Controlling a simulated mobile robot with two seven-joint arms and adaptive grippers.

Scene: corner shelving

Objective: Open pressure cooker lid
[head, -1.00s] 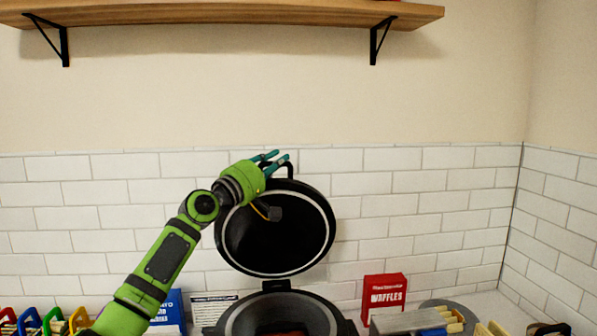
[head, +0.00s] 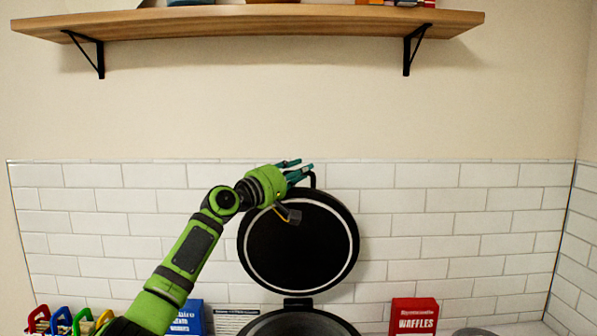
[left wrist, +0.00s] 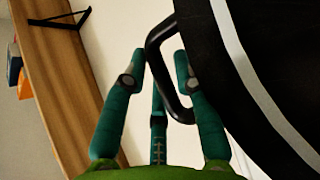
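The pressure cooker's black round lid (head: 298,245) stands raised on its hinge behind the pot (head: 297,325), its inner face with a pale ring toward me. The pot is cut off by the lower edge of the head view. My left gripper (head: 304,169) is at the lid's top beside the handle (head: 313,180). In the left wrist view, the gripper's teal fingers (left wrist: 160,58) are spread apart. The black loop handle (left wrist: 155,45) lies between them, and the lid (left wrist: 275,75) fills the right side. I cannot tell if a finger touches the handle. My right gripper is not in view.
A wooden shelf (head: 250,24) on black brackets hangs above, with items on it. A red waffles box (head: 413,317) stands right of the pot. A blue box (head: 187,318) and several coloured items stand at left. White tiled wall (head: 440,225) is behind the lid.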

